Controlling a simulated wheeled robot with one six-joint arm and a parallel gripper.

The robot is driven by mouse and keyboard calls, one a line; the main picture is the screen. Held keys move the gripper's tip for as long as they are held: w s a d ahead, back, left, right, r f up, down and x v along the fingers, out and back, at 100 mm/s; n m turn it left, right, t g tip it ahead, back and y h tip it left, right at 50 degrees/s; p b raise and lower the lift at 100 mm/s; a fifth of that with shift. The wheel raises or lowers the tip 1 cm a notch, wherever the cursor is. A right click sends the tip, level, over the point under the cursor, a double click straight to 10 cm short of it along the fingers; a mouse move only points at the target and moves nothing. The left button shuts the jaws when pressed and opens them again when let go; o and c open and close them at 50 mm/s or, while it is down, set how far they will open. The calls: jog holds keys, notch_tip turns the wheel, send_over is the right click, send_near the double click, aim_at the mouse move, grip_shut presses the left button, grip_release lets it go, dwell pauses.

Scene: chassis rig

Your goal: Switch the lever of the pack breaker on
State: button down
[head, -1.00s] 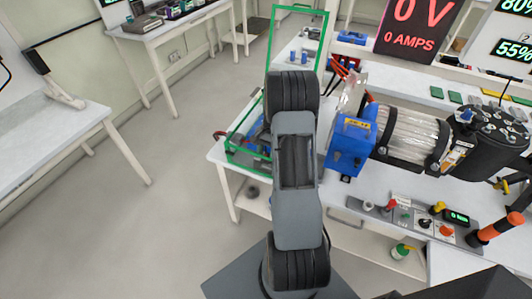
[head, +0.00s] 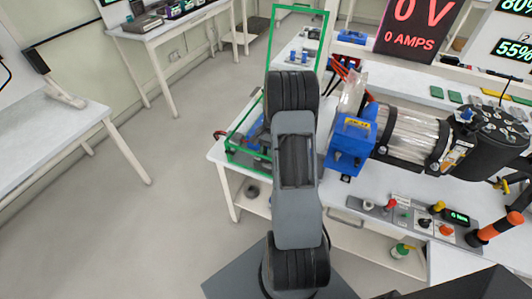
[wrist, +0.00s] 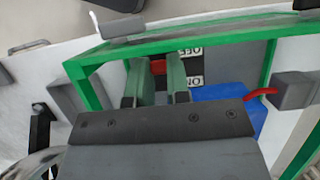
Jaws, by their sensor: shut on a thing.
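In the wrist view my gripper (wrist: 157,62) reaches into a green-edged frame (wrist: 85,82). Much of the breaker is hidden behind the fingers and the gripper body. In the head view my arm hides the gripper, the lever and part of the green frame (head: 272,40).
A blue block (wrist: 230,95) sits inside the frame, right of my fingers, with a red cable (wrist: 262,92) near it. In the head view a blue unit (head: 350,142) and a clear cylinder (head: 411,135) stand right of my arm. The floor at left is clear.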

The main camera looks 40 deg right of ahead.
jog(key=shift+d, duration=0.1)
jog(key=shift+w+d+g+y+p, duration=0.2)
jog(key=shift+d+g+y+p, duration=0.15)
jog(key=shift+y, duration=0.45)
jog(key=shift+w+d+f+g+y, duration=0.2)
jog(key=shift+g+y, duration=0.25)
jog(key=shift+y, duration=0.35)
jog(key=shift+w+d+r+g+y, duration=0.1)
jog(key=shift+d+g+y, duration=0.25)
jog(key=shift+y, duration=0.45)
jog(key=shift+b, duration=0.3)
jog(key=c, duration=1.1)
grip_release()
